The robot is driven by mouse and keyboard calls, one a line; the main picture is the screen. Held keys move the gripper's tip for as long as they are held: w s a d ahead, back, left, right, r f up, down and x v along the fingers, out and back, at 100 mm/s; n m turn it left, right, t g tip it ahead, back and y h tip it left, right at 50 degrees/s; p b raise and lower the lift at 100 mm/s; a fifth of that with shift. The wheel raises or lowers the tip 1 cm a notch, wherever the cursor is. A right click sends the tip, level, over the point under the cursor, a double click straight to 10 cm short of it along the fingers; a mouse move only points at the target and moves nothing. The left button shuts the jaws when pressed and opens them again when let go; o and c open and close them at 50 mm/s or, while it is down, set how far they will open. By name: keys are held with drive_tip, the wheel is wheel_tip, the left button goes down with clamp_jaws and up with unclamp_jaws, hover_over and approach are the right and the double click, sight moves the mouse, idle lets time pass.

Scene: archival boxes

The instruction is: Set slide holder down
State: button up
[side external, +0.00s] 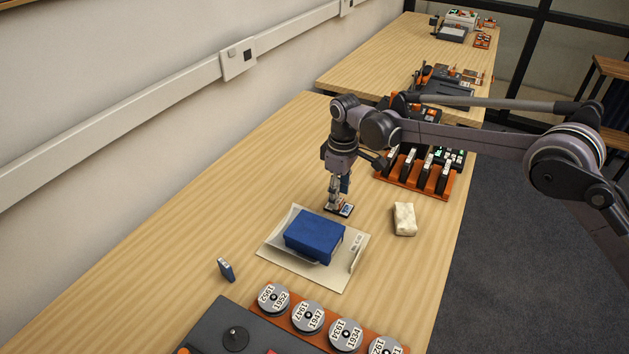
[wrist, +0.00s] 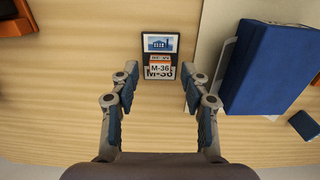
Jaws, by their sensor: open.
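The slide holder (wrist: 160,42) is a small dark plate with a blue-and-white picture and a label reading M-36. It appears to lie flat on the wooden table (wrist: 60,110). In the side external view the slide holder (side external: 346,212) shows just under my gripper (side external: 337,203), beyond the blue box. In the wrist view my gripper (wrist: 160,78) is open, its fingers spread to either side of the holder's near end, with gaps between. Nothing is held. In the side external view the fingers partly cover the holder.
A blue box (side external: 315,237) sits on a cream folder (side external: 335,282) close by. A pale block (side external: 404,219) stands to the right, with an orange rack (side external: 430,190) of black holders behind. Labelled reels (side external: 308,317) and a small blue piece (side external: 226,270) are nearer. Table left of my gripper is clear.

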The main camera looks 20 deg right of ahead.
wheel_tip(320, 180, up, 10)
drive_tip(key=s+d+r+m+t, duration=0.2)
drive_tip(key=s+d+r, duration=0.3)
drive_tip(key=d+r, duration=0.35)
drive_tip(key=s+d+r+m+t, duration=0.1)
drive_tip(key=s+d+m, duration=0.1)
drive_tip(key=s+d, duration=0.3)
drive_tip(key=s+d+r+m+t, duration=0.2)
drive_tip(key=s+d, duration=0.4)
drive_tip(key=s, duration=0.4)
drive_tip(key=shift+s+m+y, duration=0.3)
drive_tip(key=shift+o, duration=0.3)
drive_tip(key=s+d+f+m+t, duration=0.2)
drive_tip(key=s+d+f, duration=0.2)
drive_tip(key=s, duration=0.5)
drive_tip(key=shift+f, duration=0.9)
drive_tip(key=o, duration=0.4)
drive_tip(key=shift+s+f, duration=0.2)
drive_tip(key=shift+s, duration=0.05)
drive_tip(key=shift+w+m, duration=0.1)
drive_tip(key=shift+m, duration=0.2)
